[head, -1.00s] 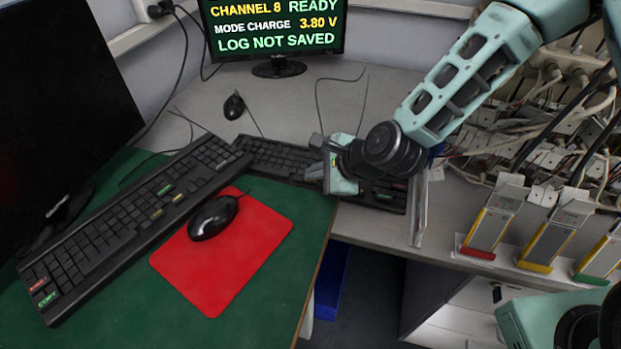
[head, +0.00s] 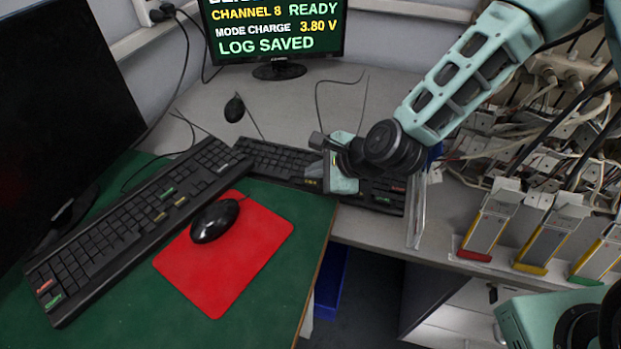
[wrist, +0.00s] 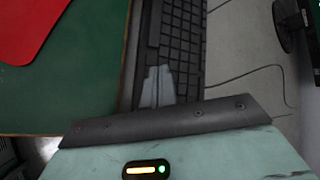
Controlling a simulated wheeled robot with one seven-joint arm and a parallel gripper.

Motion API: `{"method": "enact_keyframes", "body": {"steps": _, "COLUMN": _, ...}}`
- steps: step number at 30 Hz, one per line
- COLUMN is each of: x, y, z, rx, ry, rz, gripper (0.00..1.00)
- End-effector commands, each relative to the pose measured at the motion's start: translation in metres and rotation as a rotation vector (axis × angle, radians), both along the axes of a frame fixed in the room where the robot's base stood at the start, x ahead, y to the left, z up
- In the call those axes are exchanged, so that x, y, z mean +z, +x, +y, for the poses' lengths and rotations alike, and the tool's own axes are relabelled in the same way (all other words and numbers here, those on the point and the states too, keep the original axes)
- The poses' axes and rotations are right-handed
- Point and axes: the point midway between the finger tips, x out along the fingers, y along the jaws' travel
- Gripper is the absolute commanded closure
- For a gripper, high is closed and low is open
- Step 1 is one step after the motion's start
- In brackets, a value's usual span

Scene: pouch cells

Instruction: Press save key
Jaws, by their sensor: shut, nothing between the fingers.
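The monitor (head: 275,30) at the back of the head view reads CHANNEL 8 READY, MODE CHARGE 3.80 V, LOG SAVED. The far black keyboard (head: 268,158) lies on the grey bench, partly hidden by my gripper (head: 318,172). My gripper is shut and empty, at or just above the middle of this keyboard. In the wrist view the closed fingers (wrist: 158,88) overlap the keyboard's keys (wrist: 183,45). I cannot tell whether they touch a key. The save key cannot be picked out; red and green marked keys show at the keyboard's right end.
A second keyboard (head: 130,225) and a black mouse (head: 214,221) on a red mat (head: 262,240) are on the green surface at left. Pouch cells in several coloured holders (head: 474,256) and tangled cables stand at right. Another mouse (head: 234,109) lies behind.

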Motion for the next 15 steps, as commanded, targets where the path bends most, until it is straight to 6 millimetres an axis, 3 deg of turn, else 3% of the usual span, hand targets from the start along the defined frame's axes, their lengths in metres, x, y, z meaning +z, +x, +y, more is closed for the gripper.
{"method": "enact_keyframes", "body": {"steps": 8, "x": 0.002, "y": 0.000, "z": 0.000, "rx": 0.000, "ry": 0.000, "rz": 0.000, "gripper": 1.00}}
{"method": "enact_keyframes", "body": {"steps": 15, "x": 0.024, "y": 0.000, "z": 0.000, "rx": -0.001, "ry": 0.000, "rz": -0.001, "gripper": 1.00}}
